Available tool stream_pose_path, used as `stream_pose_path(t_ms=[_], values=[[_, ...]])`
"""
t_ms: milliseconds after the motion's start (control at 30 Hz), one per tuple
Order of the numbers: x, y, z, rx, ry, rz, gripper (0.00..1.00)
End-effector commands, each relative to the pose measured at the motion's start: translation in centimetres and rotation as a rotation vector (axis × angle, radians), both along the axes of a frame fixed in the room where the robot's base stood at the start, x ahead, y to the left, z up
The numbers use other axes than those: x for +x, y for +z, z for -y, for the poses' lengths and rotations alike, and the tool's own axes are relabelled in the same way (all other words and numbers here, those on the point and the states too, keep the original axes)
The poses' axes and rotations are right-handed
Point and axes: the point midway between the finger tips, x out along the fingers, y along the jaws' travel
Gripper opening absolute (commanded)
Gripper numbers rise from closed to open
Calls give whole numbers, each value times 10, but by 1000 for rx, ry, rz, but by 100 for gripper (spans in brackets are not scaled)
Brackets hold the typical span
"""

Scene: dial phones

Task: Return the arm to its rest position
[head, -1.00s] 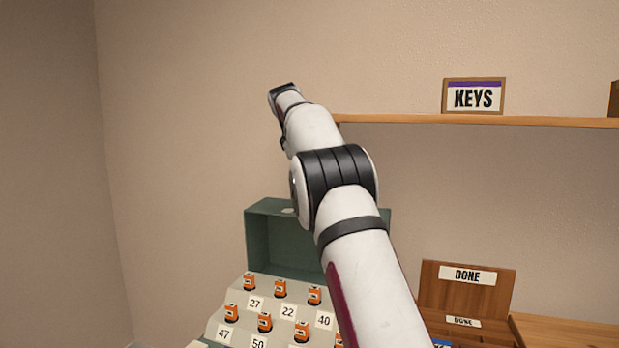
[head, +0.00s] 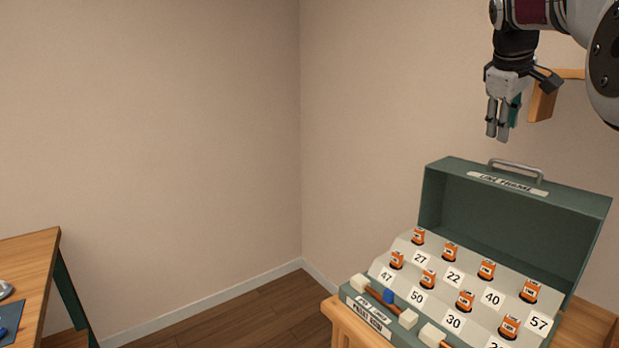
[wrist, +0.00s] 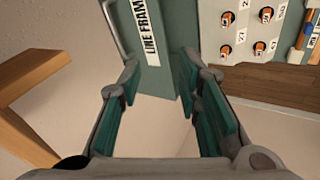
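My gripper (head: 503,118) hangs at the upper right of the head view with its fingers pointing down. It is in the air, and its fingertips appear above the open lid of the green case (head: 440,208). In the wrist view my gripper (wrist: 160,85) has its two teal-padded fingers apart with nothing held between them. Past the fingers, the wrist view shows the case lid with its label (wrist: 150,32) and pale wall. Part of my arm runs out of the head view at the upper right.
The case holds several orange pieces (head: 486,270) beside number labels and stands on a wooden surface (head: 340,318). A wooden shelf (head: 543,100) is behind my gripper and shows in the wrist view (wrist: 25,130). Another table (head: 30,265) is at left; open floor (head: 240,325) lies between.

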Motion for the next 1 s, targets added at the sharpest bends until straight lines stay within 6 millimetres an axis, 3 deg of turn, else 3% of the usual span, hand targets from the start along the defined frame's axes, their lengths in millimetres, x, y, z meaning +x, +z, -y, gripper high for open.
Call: stream_pose_path(t_ms=[233, 467, 667, 1000], values=[[-83, 6, -63, 146, -62, 38, 32], [-168, -11, -117, 271, -126, 51, 32], [-245, -40, -159, 366, -185, 51, 32], [-370, -118, -208, 490, -298, 34, 32]])
